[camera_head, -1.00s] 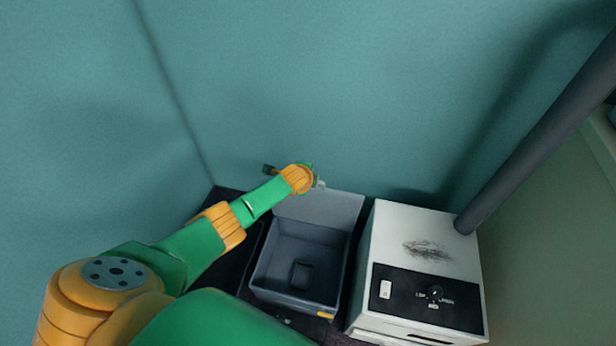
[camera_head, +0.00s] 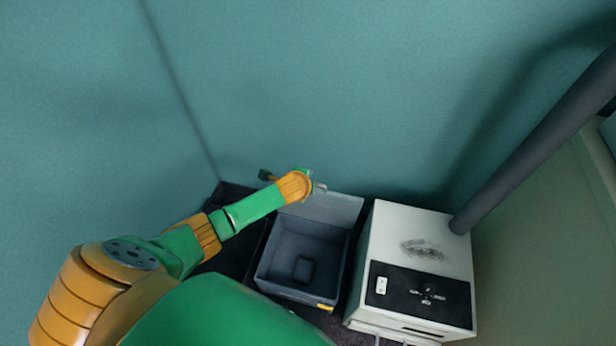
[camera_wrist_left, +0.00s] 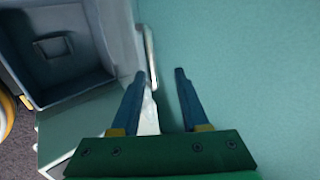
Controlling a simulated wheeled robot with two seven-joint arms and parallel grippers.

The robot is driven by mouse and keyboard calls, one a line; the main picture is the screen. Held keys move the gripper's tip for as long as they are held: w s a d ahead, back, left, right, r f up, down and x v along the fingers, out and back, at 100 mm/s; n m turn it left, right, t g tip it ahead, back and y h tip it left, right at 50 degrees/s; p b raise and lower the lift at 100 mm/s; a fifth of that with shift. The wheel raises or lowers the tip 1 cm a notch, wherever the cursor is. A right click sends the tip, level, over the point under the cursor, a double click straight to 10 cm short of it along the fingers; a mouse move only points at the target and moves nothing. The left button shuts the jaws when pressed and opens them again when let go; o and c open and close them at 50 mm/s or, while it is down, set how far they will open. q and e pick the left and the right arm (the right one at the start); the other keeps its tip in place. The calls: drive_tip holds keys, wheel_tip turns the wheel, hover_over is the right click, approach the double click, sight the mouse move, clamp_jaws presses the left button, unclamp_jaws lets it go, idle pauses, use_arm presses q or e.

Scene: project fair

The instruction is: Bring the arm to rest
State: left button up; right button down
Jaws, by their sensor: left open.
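My left arm comes in from the left in the head view and reaches over to the back edge of the open grey box. My left gripper (camera_wrist_left: 160,80) shows in the wrist view with its two dark fingers apart and nothing between them. In the head view the gripper (camera_head: 318,187) is small and partly hidden by the wrist, near the box's raised lid. My right gripper is in neither view.
The open grey box (camera_head: 262,272) holds a small dark square shape (camera_head: 304,268). A white machine (camera_head: 425,225) with a black control panel stands right of it, with a thick dark pipe (camera_head: 540,140) beside it. A teal wall (camera_head: 330,90) rises close behind.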

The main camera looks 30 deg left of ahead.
use_arm(q)
drive_tip(key=shift+s, duration=0.1)
drive_tip(key=s+d+f+n+g+h+p, duration=0.15)
drive_tip(key=s+f+n, duration=0.25)
drive_tip(key=s+f, duration=0.45)
drive_tip(key=s+f+n+g+p, duration=0.25)
drive_tip(key=s+f, duration=0.25)
drive_tip(key=s, duration=0.6)
drive_tip(key=s+d+f+n+g, duration=0.1)
drive_tip(key=s+f+n, duration=0.1)
drive_tip(key=s, duration=0.8)
drive_tip(key=s+d+f+n+g, duration=0.1)
drive_tip(key=s+n, duration=0.3)
drive_tip(key=s, duration=0.6)
drive_tip(key=shift+d+f+g+p, duration=0.4)
drive_tip(key=shift+d+f, duration=0.25)
drive_tip(key=shift+d, duration=0.15)
drive_tip(key=shift+w, duration=0.1)
